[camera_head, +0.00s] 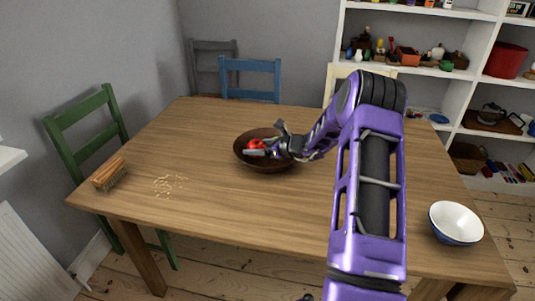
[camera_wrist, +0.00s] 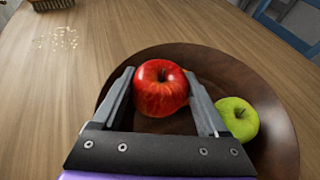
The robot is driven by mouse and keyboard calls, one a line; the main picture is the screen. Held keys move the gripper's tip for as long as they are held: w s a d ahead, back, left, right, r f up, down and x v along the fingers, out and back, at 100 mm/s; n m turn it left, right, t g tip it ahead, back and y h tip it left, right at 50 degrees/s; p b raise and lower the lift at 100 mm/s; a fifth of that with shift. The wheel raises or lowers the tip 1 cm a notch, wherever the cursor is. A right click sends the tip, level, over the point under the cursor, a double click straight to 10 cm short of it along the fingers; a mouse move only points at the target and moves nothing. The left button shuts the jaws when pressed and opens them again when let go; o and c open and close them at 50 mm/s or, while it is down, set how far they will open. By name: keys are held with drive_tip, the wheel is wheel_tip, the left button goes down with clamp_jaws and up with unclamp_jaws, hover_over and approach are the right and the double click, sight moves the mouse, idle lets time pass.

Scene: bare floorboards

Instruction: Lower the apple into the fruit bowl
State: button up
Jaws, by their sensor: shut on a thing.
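A red apple (camera_wrist: 160,88) sits between the two fingers of my gripper (camera_wrist: 162,98) in the wrist view, and the fingers are shut on it. The fruit bowl (camera_wrist: 215,63) is dark brown and wide, and lies beneath the gripper. A green apple (camera_wrist: 238,119) rests inside the bowl, right of the right finger. In the head view the bowl (camera_head: 262,166) stands near the middle of the table, with the red apple (camera_head: 256,144) and my gripper (camera_head: 262,149) over it. I cannot tell whether the red apple touches the bowl's bottom.
The wooden table (camera_head: 200,130) is mostly clear around the bowl. A brush (camera_head: 109,174) and scattered crumbs (camera_head: 170,185) lie at the left. A white and blue bowl (camera_head: 455,222) stands at the right edge. Chairs, green (camera_head: 85,130) and blue (camera_head: 250,79), stand around the table.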

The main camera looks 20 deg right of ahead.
drive_tip(key=o, duration=1.3)
